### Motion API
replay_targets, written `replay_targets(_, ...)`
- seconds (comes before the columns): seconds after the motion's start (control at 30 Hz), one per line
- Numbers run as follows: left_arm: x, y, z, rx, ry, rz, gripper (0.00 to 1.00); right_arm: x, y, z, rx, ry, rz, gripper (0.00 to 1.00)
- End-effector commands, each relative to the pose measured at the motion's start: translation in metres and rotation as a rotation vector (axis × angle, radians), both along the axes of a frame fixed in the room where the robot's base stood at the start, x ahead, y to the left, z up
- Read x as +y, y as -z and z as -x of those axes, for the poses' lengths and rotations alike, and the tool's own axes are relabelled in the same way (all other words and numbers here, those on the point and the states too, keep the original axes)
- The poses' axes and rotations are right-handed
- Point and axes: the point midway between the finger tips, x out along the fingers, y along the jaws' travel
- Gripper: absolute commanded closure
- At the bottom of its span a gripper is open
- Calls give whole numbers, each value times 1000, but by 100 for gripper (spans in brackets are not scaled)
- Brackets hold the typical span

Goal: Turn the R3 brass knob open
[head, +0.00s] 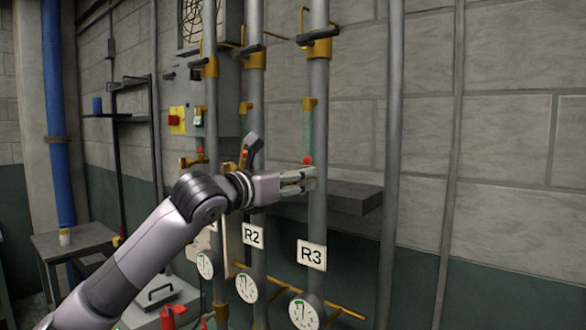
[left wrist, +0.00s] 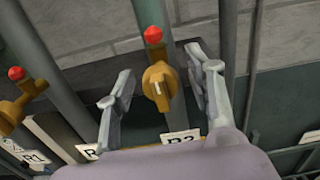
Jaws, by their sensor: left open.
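The R3 pipe (head: 318,215) stands upright, with a white R3 label (head: 311,254) low on it. A red tip (head: 307,160) shows just above my left gripper (head: 298,181), which hides the R3 knob in the head view. In the left wrist view, the brass knob (left wrist: 160,86) has a pale line on its face and a red tip (left wrist: 153,35) beyond it. My left gripper (left wrist: 160,62) is open, one finger on each side of the knob, with gaps visible. A partly hidden label (left wrist: 181,138) is below the knob. My right gripper is not in view.
The R2 pipe (head: 258,215) stands left of R3, with its own label (head: 253,236). Round gauges (head: 303,313) hang low on the pipes. A dark shelf (head: 350,197) is behind R3. Another brass fitting (left wrist: 22,103) is at left in the left wrist view.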

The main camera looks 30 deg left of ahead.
Motion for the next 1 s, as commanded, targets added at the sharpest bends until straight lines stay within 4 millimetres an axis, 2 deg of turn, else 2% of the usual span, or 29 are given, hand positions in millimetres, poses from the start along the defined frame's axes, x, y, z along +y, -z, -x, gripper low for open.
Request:
replay_targets(0.33, 0, 0, -3, -1, 0, -1, 53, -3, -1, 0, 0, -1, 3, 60)
replay_targets(1.0, 0, 0, -3, -1, 0, -1, 98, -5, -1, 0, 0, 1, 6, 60)
